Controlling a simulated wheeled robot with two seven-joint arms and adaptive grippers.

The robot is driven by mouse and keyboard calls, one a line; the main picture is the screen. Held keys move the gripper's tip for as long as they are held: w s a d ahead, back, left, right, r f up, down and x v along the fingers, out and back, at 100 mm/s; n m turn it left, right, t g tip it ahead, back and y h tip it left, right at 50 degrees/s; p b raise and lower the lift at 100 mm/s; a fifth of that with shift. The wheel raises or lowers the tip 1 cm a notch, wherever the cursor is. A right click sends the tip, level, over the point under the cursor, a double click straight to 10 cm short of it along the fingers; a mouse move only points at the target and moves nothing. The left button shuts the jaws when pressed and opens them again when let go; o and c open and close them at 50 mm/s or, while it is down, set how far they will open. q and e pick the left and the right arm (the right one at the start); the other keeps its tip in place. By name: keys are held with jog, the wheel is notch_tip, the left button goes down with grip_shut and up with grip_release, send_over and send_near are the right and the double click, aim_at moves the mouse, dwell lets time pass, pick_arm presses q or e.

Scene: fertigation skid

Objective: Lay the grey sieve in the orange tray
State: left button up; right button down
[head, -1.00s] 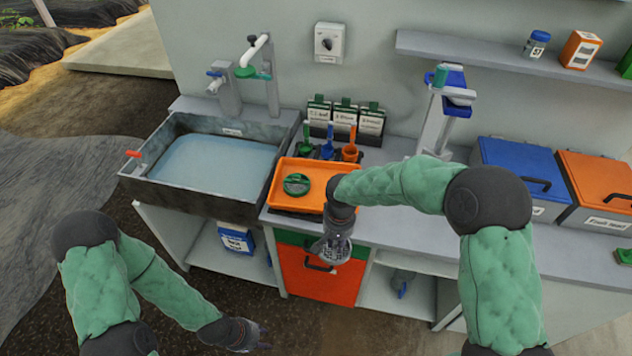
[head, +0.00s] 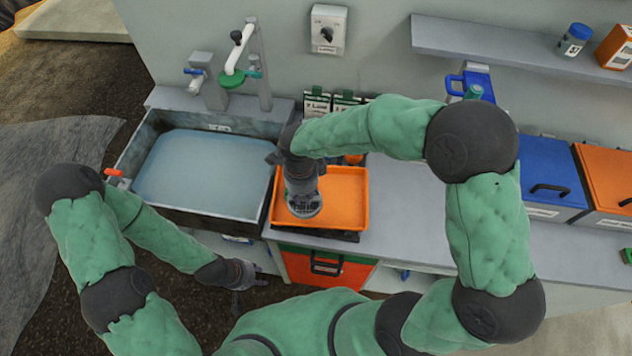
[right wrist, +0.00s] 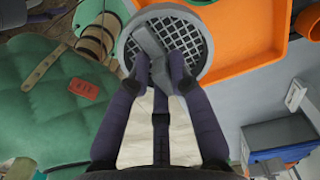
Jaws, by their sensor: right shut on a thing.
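The grey sieve (right wrist: 192,45), round with a dark mesh, is held by its grey handle in my right gripper (right wrist: 160,80), which is shut on it. In the head view the sieve (head: 305,208) shows below my right gripper (head: 303,192), over the left part of the orange tray (head: 346,205). The tray (right wrist: 242,40) also shows beside and beyond the sieve in the right wrist view. I cannot tell whether the sieve touches the tray. My right arm hides part of the tray. My left gripper (head: 242,274) is empty, low in front of the counter, its fingers apart.
A water-filled sink (head: 205,170) lies left of the tray. Label packs (head: 317,103) stand behind it, partly hidden by my right arm. Grey counter (head: 400,205) is clear to the right. A blue bin (head: 545,165) and an orange-lidded bin (head: 605,170) stand further right.

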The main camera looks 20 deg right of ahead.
jog(key=shift+w+r, duration=0.1)
jog(key=shift+w, duration=0.05)
jog(key=shift+w+d+m, duration=0.15)
jog(key=shift+d+m, duration=0.15)
jog(key=shift+d, duration=0.05)
jog(key=shift+w+d+f+b, duration=0.1)
jog(key=shift+w+d+f, duration=0.45)
jog(key=shift+d+f, duration=1.35)
jog(key=shift+w+d+f+b, duration=0.1)
jog(key=shift+w+d+f, duration=0.5)
jog(key=shift+d+f, duration=1.25)
jog(key=shift+w+d+f+b, duration=0.1)
jog(key=shift+w+d+f, duration=0.75)
jog(key=shift+d, duration=1.7)
jog(key=shift+s+f, duration=0.15)
jog(key=shift+f, duration=0.8)
jog(key=shift+s+f, duration=0.1)
jog(key=shift+f, duration=0.8)
